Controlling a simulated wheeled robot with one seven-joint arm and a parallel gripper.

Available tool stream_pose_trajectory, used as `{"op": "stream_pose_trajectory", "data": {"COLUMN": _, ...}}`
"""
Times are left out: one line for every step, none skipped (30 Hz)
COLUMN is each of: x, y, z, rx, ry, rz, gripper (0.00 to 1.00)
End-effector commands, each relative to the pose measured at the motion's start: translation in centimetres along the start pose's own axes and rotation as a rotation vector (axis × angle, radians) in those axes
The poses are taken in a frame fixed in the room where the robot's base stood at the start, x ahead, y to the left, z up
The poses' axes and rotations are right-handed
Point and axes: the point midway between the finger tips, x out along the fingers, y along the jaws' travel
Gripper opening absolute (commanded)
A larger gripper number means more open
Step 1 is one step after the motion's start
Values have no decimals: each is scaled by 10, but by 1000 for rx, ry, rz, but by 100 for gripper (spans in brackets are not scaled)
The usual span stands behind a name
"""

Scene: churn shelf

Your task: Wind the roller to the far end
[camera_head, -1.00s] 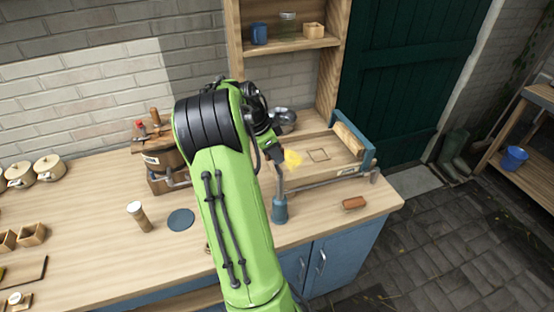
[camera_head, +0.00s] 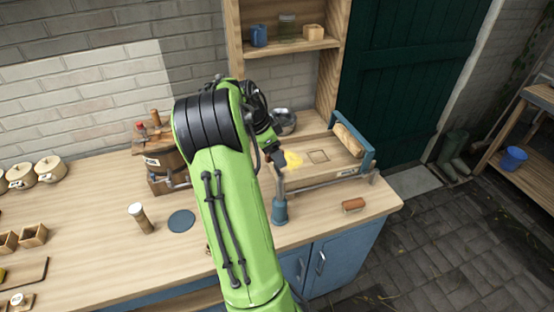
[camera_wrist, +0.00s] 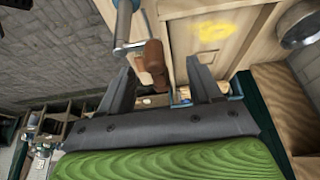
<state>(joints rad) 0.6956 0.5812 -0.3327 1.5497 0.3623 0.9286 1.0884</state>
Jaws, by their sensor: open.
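The pale wooden roller (camera_head: 348,139) lies at the right end of the wooden trough (camera_head: 335,172), beside a blue end frame (camera_head: 369,156). A metal crank arm (camera_head: 280,188) with a blue grip (camera_head: 280,211) stands at the trough's front left; the grip also shows at the top of the wrist view (camera_wrist: 125,6). My gripper (camera_head: 279,160) is open above the crank, partly hidden by my arm. In the wrist view my spread fingers (camera_wrist: 160,75) frame a brown shape (camera_wrist: 154,57); I cannot tell its depth. No hold on the crank is visible.
A yellow patch (camera_head: 293,159) lies in the trough. A brown cylinder (camera_head: 353,204) lies on the counter, front right. A metal bowl (camera_head: 284,121) is behind the trough.

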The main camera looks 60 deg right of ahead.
Motion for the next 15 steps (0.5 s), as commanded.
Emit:
{"op": "stream_pose_trajectory", "data": {"x": -9, "y": 0, "z": -4, "rx": 1, "ry": 0, "rz": -1, "gripper": 64}}
{"op": "stream_pose_trajectory", "data": {"x": -12, "y": 0, "z": -5, "rx": 1, "ry": 0, "rz": -2, "gripper": 64}}
{"op": "stream_pose_trajectory", "data": {"x": -15, "y": 0, "z": -6, "rx": 1, "ry": 0, "rz": -2, "gripper": 64}}
{"op": "stream_pose_trajectory", "data": {"x": -18, "y": 0, "z": -8, "rx": 1, "ry": 0, "rz": -2, "gripper": 64}}
{"op": "stream_pose_trajectory", "data": {"x": -20, "y": 0, "z": -9, "rx": 1, "ry": 0, "rz": -1, "gripper": 64}}
{"op": "stream_pose_trajectory", "data": {"x": -24, "y": 0, "z": -10, "rx": 1, "ry": 0, "rz": -1, "gripper": 64}}
{"op": "stream_pose_trajectory", "data": {"x": -26, "y": 0, "z": -11, "rx": 1, "ry": 0, "rz": -1, "gripper": 64}}
{"op": "stream_pose_trajectory", "data": {"x": -29, "y": 0, "z": -12, "rx": 1, "ry": 0, "rz": -1, "gripper": 64}}
{"op": "stream_pose_trajectory", "data": {"x": -32, "y": 0, "z": -14, "rx": 0, "ry": 0, "rz": 0, "gripper": 64}}
{"op": "stream_pose_trajectory", "data": {"x": -35, "y": 0, "z": -14, "rx": 0, "ry": 0, "rz": 0, "gripper": 64}}
{"op": "stream_pose_trajectory", "data": {"x": -37, "y": 0, "z": -16, "rx": 0, "ry": 0, "rz": 0, "gripper": 64}}
{"op": "stream_pose_trajectory", "data": {"x": -41, "y": 0, "z": -17, "rx": 0, "ry": 0, "rz": 0, "gripper": 64}}
{"op": "stream_pose_trajectory", "data": {"x": -43, "y": 0, "z": -18, "rx": 0, "ry": 0, "rz": 0, "gripper": 64}}
{"op": "stream_pose_trajectory", "data": {"x": -46, "y": 0, "z": -19, "rx": 0, "ry": 0, "rz": 0, "gripper": 64}}
{"op": "stream_pose_trajectory", "data": {"x": -49, "y": 0, "z": -21, "rx": 0, "ry": 0, "rz": 0, "gripper": 64}}
